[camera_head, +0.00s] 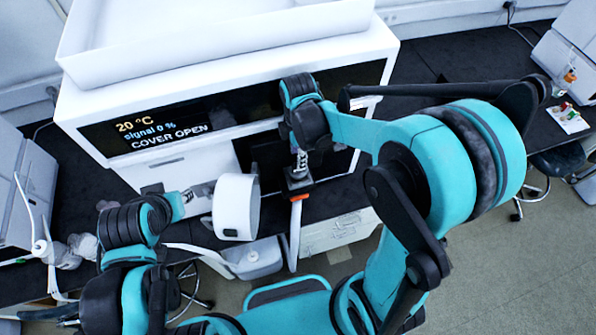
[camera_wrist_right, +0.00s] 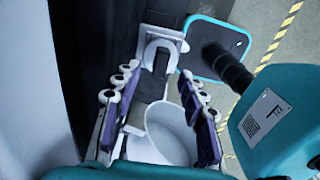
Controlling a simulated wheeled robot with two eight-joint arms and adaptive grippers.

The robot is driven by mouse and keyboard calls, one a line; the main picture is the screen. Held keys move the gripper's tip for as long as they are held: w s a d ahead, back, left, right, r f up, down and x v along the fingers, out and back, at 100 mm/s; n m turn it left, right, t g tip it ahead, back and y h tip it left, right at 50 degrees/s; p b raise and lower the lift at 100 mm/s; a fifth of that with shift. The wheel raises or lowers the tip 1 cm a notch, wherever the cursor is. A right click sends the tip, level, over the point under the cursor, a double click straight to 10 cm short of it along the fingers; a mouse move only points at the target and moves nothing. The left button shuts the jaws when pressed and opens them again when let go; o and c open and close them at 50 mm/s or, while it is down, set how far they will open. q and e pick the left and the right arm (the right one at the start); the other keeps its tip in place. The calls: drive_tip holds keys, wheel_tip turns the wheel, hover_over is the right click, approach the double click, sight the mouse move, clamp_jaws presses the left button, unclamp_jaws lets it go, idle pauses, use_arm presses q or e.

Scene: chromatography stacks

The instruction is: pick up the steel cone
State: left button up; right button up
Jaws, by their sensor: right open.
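I cannot make out the steel cone for certain in either view. My right gripper (camera_head: 299,172) points down in front of the white instrument in the head view, with an orange-and-black part just below it. In the right wrist view my right gripper (camera_wrist_right: 158,112) is open, its two purple-padded fingers apart. A pale, round, cup-like part (camera_wrist_right: 170,132) shows between and below them; I see no grip on it. My left gripper (camera_head: 190,196) is beside a white round cover (camera_head: 237,207), at its left side. Its fingertips are too small to read.
The white instrument (camera_head: 85,95) with a display reading "COVER OPEN" stands on the dark bench (camera_head: 425,60). A pale drawer unit (camera_head: 340,230) is below the bench edge. A small tray (camera_head: 568,118) with bottles is at the far right. Grey boxes flank the bench.

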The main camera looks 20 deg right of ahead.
sight(296, 175)
wheel_tip(296, 175, down, 6)
drive_tip(key=shift+r+b, duration=0.25)
drive_tip(key=shift+b, duration=0.1)
clamp_jaws()
drive_tip(key=shift+r, duration=0.1)
